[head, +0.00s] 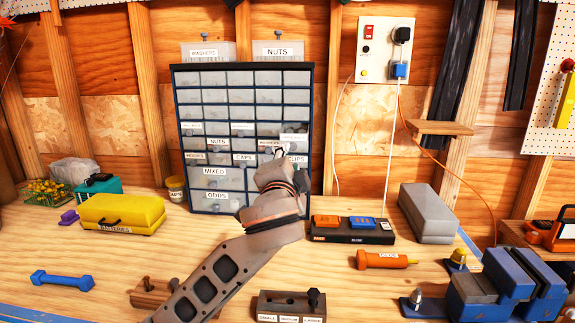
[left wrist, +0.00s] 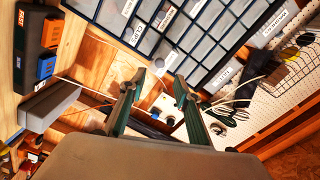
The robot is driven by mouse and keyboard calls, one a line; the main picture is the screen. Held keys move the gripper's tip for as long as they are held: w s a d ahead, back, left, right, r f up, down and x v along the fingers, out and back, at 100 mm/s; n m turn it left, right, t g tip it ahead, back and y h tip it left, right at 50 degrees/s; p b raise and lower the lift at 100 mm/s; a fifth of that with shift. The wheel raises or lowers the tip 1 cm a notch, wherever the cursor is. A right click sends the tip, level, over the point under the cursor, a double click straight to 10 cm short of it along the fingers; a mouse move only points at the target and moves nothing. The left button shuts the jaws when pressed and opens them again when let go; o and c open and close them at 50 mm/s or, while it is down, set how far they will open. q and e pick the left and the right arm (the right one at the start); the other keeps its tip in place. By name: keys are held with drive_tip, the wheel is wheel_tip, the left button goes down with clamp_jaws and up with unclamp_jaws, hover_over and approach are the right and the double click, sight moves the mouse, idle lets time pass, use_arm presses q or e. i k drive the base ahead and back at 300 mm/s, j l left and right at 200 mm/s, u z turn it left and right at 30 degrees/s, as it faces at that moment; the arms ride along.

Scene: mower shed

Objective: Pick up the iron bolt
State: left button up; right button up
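A dark bolt (head: 313,297) stands upright at the right end of a dark block (head: 275,304) with small labels, at the front of the bench. I cannot read the labels well enough to tell whether this is the iron bolt. My left gripper (head: 280,150) is up in front of the drawer cabinet (head: 307,95), well above and behind that block. In the left wrist view its two fingers (left wrist: 159,82) are apart with nothing held between them, and the cabinet drawers (left wrist: 170,25) show beyond the tips. My right gripper is not in view.
A yellow case (head: 120,212) and a blue dumbbell-shaped piece (head: 62,280) lie at left. A black tray of coloured boxes (head: 352,236), a grey box (head: 428,213), an orange tool (head: 385,261) and a blue vise (head: 500,285) stand at right. A silver bolt (head: 415,298) stands beside the vise.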

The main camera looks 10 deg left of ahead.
sight(314, 293)
drive_tip(key=k, duration=1)
